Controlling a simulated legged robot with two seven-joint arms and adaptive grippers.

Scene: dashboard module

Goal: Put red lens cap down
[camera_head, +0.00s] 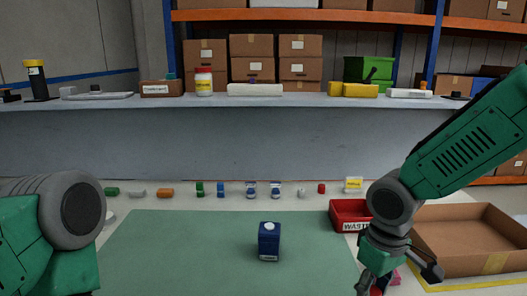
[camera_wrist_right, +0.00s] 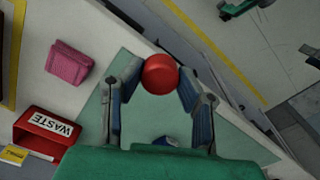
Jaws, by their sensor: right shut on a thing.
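My right gripper (camera_wrist_right: 160,76) is shut on the round red lens cap (camera_wrist_right: 160,72) in the right wrist view, with a finger on each side of it. In the head view this gripper (camera_head: 375,284) is at the bottom right, and part of it is cut off by the frame. A dark blue module (camera_head: 269,242) with a round white top stands upright on the green mat (camera_head: 180,250), left of the gripper and apart from it. My left arm is at the left edge of the head view, but its gripper is out of view.
A red waste bin (camera_head: 345,214) and an open cardboard box (camera_head: 470,240) stand on the right. A pink cloth (camera_wrist_right: 69,63) lies beside the mat. Several small parts line the table's far side, including a small red one (camera_head: 321,188). The mat's left half is clear.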

